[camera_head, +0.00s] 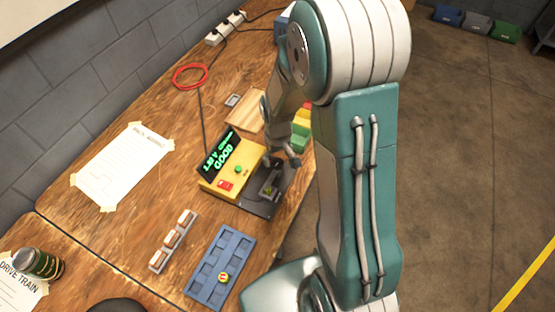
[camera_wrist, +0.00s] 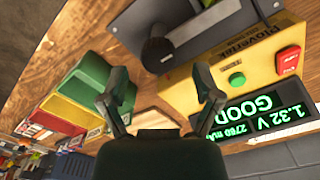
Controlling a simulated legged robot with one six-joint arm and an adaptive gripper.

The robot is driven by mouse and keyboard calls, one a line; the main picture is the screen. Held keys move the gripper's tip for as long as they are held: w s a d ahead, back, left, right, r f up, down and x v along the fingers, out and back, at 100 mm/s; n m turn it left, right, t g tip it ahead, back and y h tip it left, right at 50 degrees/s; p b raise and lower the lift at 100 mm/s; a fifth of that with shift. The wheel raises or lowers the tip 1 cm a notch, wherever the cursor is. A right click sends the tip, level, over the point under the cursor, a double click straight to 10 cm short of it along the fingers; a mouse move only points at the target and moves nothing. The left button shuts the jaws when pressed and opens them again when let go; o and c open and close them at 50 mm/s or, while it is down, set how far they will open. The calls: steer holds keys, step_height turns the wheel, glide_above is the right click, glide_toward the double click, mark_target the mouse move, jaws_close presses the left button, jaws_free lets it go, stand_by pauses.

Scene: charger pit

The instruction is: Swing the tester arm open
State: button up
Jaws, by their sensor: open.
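The yellow tester (camera_head: 228,178) sits on the bench, its screen reading 1.32 V and GOOD. It also shows in the wrist view (camera_wrist: 180,95). Its dark base plate (camera_head: 256,207) lies along its right side and carries a cradle (camera_head: 269,184). The tester arm seems to be the dark piece with a round black knob (camera_wrist: 157,53) over the plate; its exact pose is hard to tell. My gripper (camera_wrist: 160,73) is open and empty, its fingers spread to either side of the knob in the picture. Contact cannot be seen. In the head view my gripper (camera_head: 285,160) hangs beside the tester.
Green, yellow and red bins (camera_wrist: 75,100) stand close beside my gripper. A blue tray (camera_head: 220,265) holds one round-ended cell (camera_head: 224,278). A rack of white cells (camera_head: 173,240) lies left of it. A wooden board (camera_head: 245,110) and red cable ring (camera_head: 190,76) lie behind.

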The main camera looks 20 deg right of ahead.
steer(key=shift+f, duration=1.05)
jaws_close()
steer(key=shift+m, duration=0.4)
steer(key=m, duration=0.4)
steer(key=shift+s, duration=0.1)
steer(key=m, duration=0.4)
steer(key=shift+d+m, duration=0.1)
steer(key=shift+m, duration=0.2)
steer(key=m, duration=0.4)
steer(key=shift+m, duration=2.2)
